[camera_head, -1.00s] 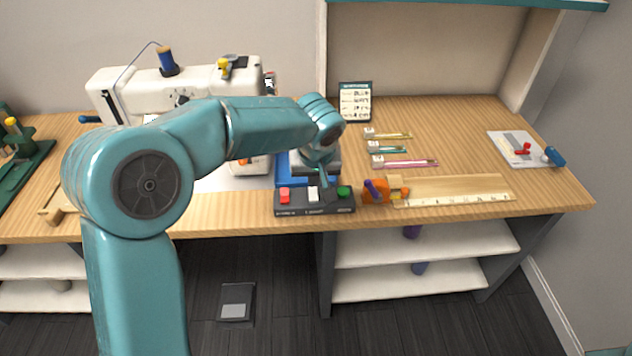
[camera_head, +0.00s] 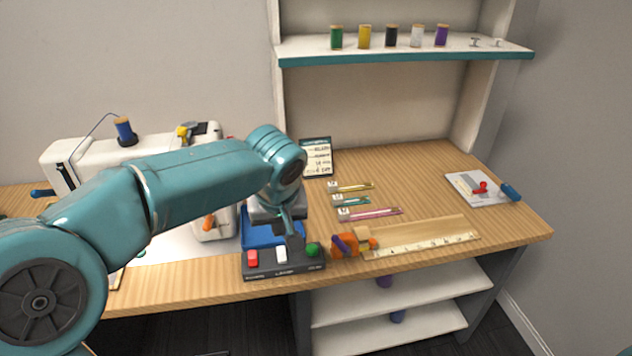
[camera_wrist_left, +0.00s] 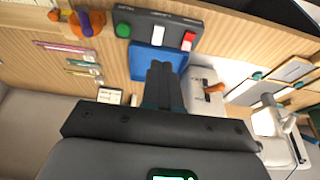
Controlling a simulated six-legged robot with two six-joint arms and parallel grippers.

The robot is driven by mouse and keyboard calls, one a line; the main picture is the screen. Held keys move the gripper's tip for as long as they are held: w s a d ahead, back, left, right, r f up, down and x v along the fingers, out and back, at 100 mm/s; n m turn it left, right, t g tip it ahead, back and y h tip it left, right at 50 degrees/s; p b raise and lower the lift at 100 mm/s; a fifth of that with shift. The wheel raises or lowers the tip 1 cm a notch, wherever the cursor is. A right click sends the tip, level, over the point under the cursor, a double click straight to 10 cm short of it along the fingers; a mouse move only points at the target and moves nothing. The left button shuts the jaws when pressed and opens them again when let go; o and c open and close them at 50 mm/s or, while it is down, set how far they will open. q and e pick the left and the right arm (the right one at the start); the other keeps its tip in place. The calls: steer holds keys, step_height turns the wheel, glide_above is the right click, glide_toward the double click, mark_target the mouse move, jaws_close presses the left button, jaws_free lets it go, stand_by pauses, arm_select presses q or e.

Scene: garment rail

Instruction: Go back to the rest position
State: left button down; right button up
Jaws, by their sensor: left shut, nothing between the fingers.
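My left arm reaches in from the left in the head view. Its gripper (camera_head: 290,222) points down over the blue tray (camera_head: 258,238) behind the dark button panel, and its jaws are shut with nothing in them. In the left wrist view the closed fingers (camera_wrist_left: 161,72) show against the blue tray (camera_wrist_left: 150,60). The button panel (camera_head: 284,270) carries a red, a white and a green button, and the fingers are apart from them as far as I can see. My right gripper is in neither view.
A white sewing machine (camera_head: 62,160) stands left, partly hidden by my arm. An orange holder (camera_head: 347,246) and a ruler (camera_head: 420,245) lie right of the panel, with several packets behind. A shelf (camera_head: 400,50) with thread spools hangs above. The table's right front is clear.

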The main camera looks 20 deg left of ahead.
arm_select(q)
steer(key=s+d+f+m+g+h+p, duration=0.1)
steer(key=s+d+f+h, duration=0.15)
steer(key=f, duration=0.55)
steer(key=s+d+f+m+g+h+p, duration=0.1)
steer(key=s+d+f+m, duration=0.1)
steer(key=d+f, duration=0.35)
steer(key=s+d+f+m+g+h+p, duration=0.1)
steer(key=s+f, duration=0.1)
steer(key=f, duration=0.7)
steer(key=s+d+f+h+p, duration=0.1)
steer(key=s+d+f+p, duration=0.1)
steer(key=s+f, duration=0.8)
steer(key=s, duration=0.6)
steer(key=shift+d+f+h, duration=0.2)
steer(key=shift+d+h, duration=0.15)
steer(key=shift+d, duration=0.05)
